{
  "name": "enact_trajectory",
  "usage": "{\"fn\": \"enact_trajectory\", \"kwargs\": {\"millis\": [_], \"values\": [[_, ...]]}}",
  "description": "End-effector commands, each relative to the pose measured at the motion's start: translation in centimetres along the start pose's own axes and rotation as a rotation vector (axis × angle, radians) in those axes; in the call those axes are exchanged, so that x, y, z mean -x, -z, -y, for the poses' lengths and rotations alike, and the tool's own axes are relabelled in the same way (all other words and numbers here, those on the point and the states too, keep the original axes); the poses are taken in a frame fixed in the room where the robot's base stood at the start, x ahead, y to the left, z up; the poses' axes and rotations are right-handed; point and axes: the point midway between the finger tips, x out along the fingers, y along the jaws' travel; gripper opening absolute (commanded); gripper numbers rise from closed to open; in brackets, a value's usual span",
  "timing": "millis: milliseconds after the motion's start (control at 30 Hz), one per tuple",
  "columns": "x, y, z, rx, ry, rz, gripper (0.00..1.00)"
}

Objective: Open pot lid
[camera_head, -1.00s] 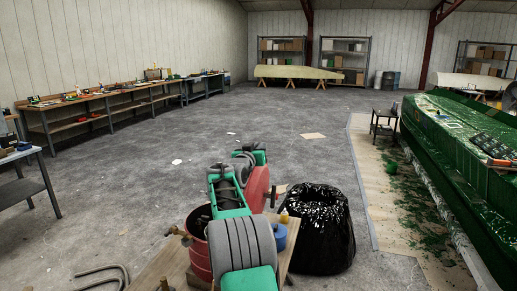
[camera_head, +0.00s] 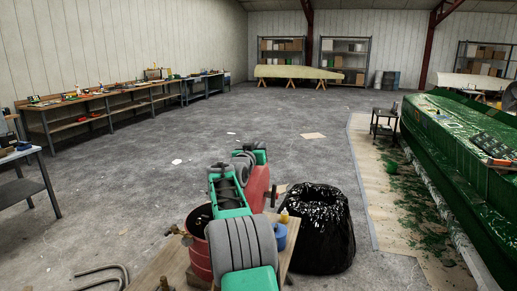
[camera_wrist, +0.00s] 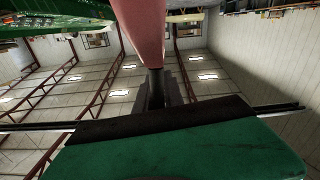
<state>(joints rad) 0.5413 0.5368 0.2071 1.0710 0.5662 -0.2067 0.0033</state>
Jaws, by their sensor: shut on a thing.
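A red pot (camera_head: 197,268) stands on a wooden bench in the foreground, with its dark inside showing at the top and its right side hidden by my arm. A red lid-like piece (camera_head: 258,187) is up on edge to the right of the pot, apart from it and partly behind my arm. In the wrist view the red piece (camera_wrist: 140,25) is seen edge-on, with a dark stem running to my gripper (camera_wrist: 153,92). My gripper is shut on this piece; the exact contact at its fingertips is unclear.
Brass clamps (camera_head: 178,235) show by the pot's rim. A blue round item (camera_head: 279,236) sits on the bench (camera_head: 155,268). A black bag-lined bin (camera_head: 322,240) stands just right of it. A green hull mould (camera_head: 450,150) lies at right.

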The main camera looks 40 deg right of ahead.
Motion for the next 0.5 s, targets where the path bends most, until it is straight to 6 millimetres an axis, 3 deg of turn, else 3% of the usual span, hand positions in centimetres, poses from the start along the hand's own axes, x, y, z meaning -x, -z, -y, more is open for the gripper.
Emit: {"fn": "enact_trajectory", "kwargs": {"millis": [200,467,500], "values": [[0.0,-0.8,-1.6,-0.042,-0.003,-0.001,0.0],[-0.2,-0.6,-2.1,-0.044,-0.008,0.003,0.0],[-0.2,-0.6,-2.2,-0.043,-0.009,0.003,0.14]]}}
